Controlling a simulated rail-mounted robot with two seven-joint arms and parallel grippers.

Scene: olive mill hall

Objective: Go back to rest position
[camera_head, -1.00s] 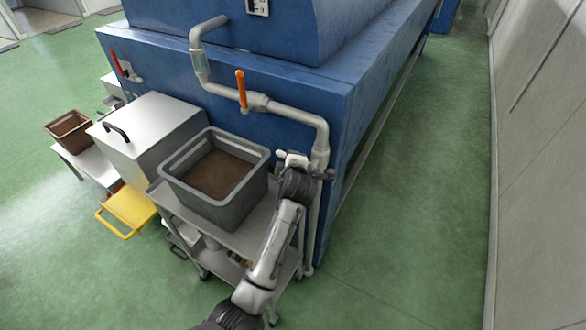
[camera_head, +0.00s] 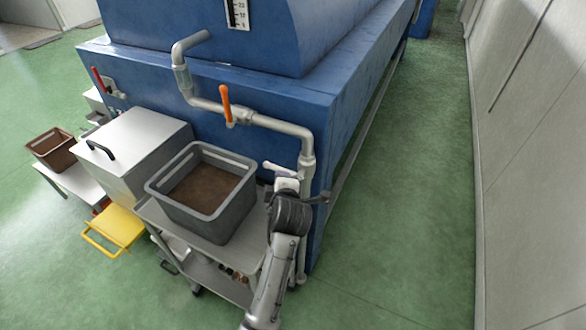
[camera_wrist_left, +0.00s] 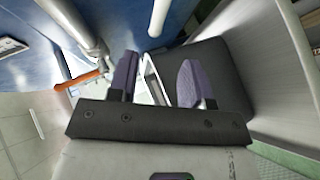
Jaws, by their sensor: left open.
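My left gripper (camera_wrist_left: 157,82) is open in the left wrist view, with two purple-padded fingers apart and nothing clearly held between them. In the head view my left arm rises from the bottom edge, and the left gripper (camera_head: 287,182) is beside the vertical grey pipe (camera_head: 307,170), right of the grey crate (camera_head: 240,207). The fingertips are hard to make out there, and I cannot tell whether it touches the pipe. My right gripper is in neither view.
The crate, with brown contents, stands on a grey cart (camera_head: 213,248) against the blue machine (camera_head: 290,105). An orange valve handle (camera_head: 226,105) is on the pipework. Green floor (camera_head: 410,220) is clear on the right.

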